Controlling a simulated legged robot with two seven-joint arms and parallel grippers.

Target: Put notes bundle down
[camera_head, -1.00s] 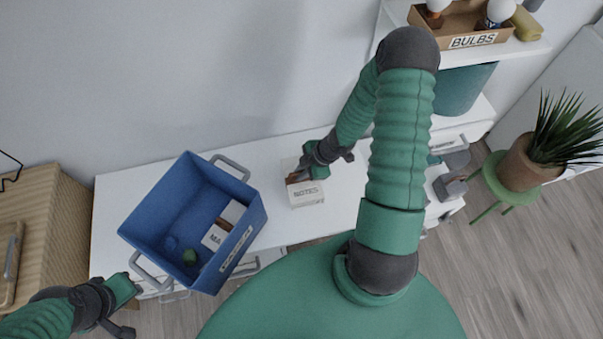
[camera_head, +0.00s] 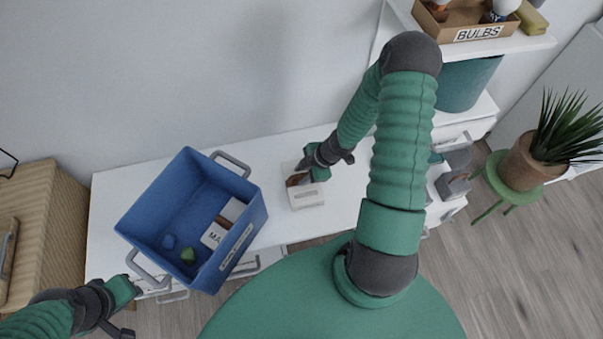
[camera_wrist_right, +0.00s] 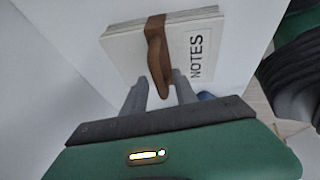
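The notes bundle (camera_head: 308,196) is a pale stack with a brown strap and a NOTES label. It appears to rest on the white desk (camera_head: 344,205), right of the blue crate (camera_head: 262,212). In the right wrist view the bundle (camera_wrist_right: 122,45) lies just beyond my fingers. My right gripper (camera_head: 304,170) is at the bundle; its fingers (camera_wrist_right: 159,82) stand apart on either side of the strap's loop, with a gap visible on the left. My left gripper (camera_head: 130,308) is open and empty at the crate's near-left corner, beside its handle.
The crate holds a labelled box (camera_head: 212,236), a green item (camera_head: 188,255) and a small blue item. A bulbs box (camera_head: 480,34) sits on the upper shelf at right. A potted plant (camera_head: 525,165) stands on a green stool.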

